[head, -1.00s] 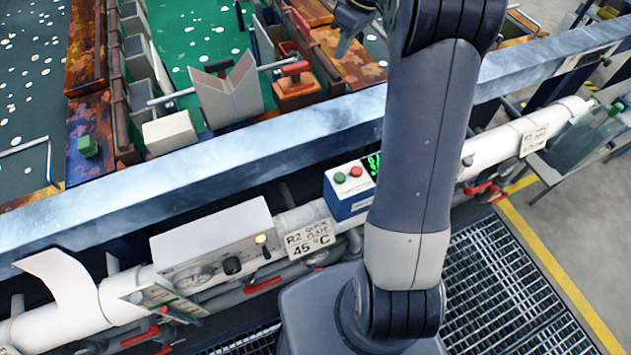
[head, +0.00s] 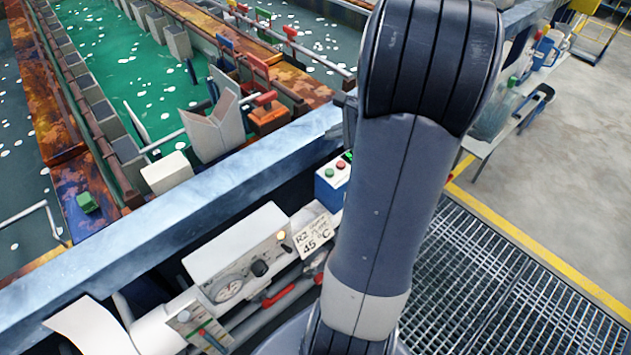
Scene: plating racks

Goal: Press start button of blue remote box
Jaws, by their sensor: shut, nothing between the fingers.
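The blue remote box (head: 327,196) sits just left of my arm, at the rail's near side, partly hidden by the arm. Its pale top carries a green button (head: 329,173) on the left and a red button (head: 340,167) on the right. A sliver of green display shows behind them. A dark part of my gripper (head: 347,118) shows at the arm's left edge, above and behind the box in the picture. The arm hides most of it. It is shut and empty. I cannot see the fingertips clearly, and no contact with a button shows.
A blue-grey rail (head: 150,230) runs diagonally behind the box. A white control unit (head: 237,250) with a gauge and a "45 °C" sign (head: 313,235) stand to the left. Tanks lie beyond the rail. Metal grating (head: 480,270) and open floor are at right.

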